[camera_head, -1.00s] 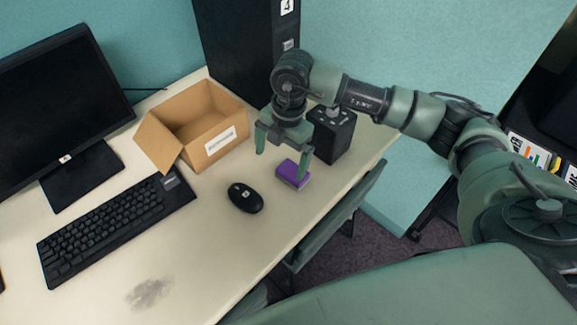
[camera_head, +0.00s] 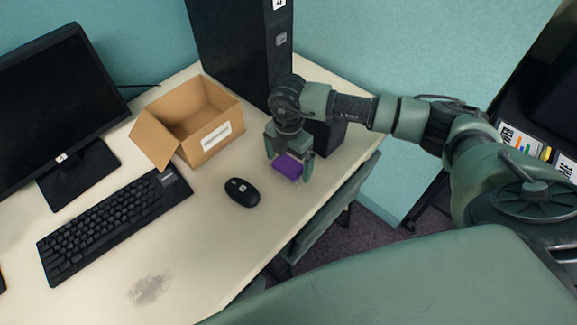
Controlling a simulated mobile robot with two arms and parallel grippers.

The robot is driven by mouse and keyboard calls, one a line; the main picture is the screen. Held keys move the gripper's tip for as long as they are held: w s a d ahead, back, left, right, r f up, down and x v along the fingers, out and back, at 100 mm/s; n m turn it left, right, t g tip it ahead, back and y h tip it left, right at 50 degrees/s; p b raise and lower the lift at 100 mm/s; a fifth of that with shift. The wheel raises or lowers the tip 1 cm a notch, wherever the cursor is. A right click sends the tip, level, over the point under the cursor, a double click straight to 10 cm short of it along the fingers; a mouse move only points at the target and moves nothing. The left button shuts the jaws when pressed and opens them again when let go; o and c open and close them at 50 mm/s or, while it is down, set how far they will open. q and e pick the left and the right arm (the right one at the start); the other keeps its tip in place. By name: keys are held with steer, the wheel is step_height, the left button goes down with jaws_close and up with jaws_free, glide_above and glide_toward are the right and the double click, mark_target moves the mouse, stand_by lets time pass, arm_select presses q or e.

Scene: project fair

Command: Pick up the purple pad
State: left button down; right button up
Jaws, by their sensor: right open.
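The purple pad (camera_head: 287,167) is a small block on the desk, right of the black mouse. My right gripper (camera_head: 289,169) points down over it, with one finger on the pad's left side and the other on its right. The gripper is open, and its fingertips are low around the pad. I cannot tell whether either finger touches it. The gripper's body hides the pad's far edge. My left gripper is not in view.
An open cardboard box (camera_head: 196,125) stands behind the black mouse (camera_head: 241,192). A black box (camera_head: 327,137) is just behind my right gripper. The keyboard (camera_head: 112,222) and monitor (camera_head: 55,110) are at left. The front of the desk (camera_head: 205,255) is clear.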

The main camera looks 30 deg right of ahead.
mark_target(289, 164)
steer(key=c, duration=1.4)
steer(key=shift+r, duration=0.2)
steer(key=shift+c, duration=0.2)
step_height(289, 164, up, 20)
steer(key=b, duration=0.1)
steer(key=shift+f, duration=0.15)
